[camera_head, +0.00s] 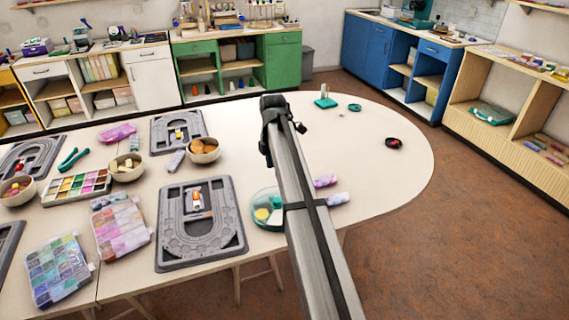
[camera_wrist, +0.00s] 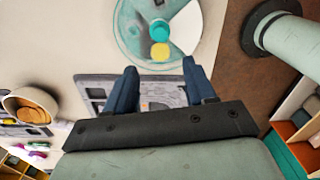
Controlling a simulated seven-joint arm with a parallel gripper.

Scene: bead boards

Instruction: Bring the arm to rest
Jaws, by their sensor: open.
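My gripper (camera_wrist: 161,85) shows in the wrist view with its two dark blue fingers spread apart and nothing between them. In the head view my arm reaches out over the table from the lower right, and its dark end hides the fingertips. A grey bead board (camera_head: 240,240) lies near the front edge of the table, left of my arm, with small beads in its middle. A second grey board (camera_head: 157,144) lies farther back. In the wrist view part of a grey board (camera_wrist: 92,80) shows beyond the fingers.
A round teal-rimmed dish (camera_head: 262,222) stands partly behind my arm. Bowls (camera_head: 203,158), a palette of colours (camera_head: 50,198) and bead boxes (camera_head: 60,272) crowd the left. The table's right part (camera_head: 400,165) is mostly clear, with a small dark dish (camera_head: 393,143).

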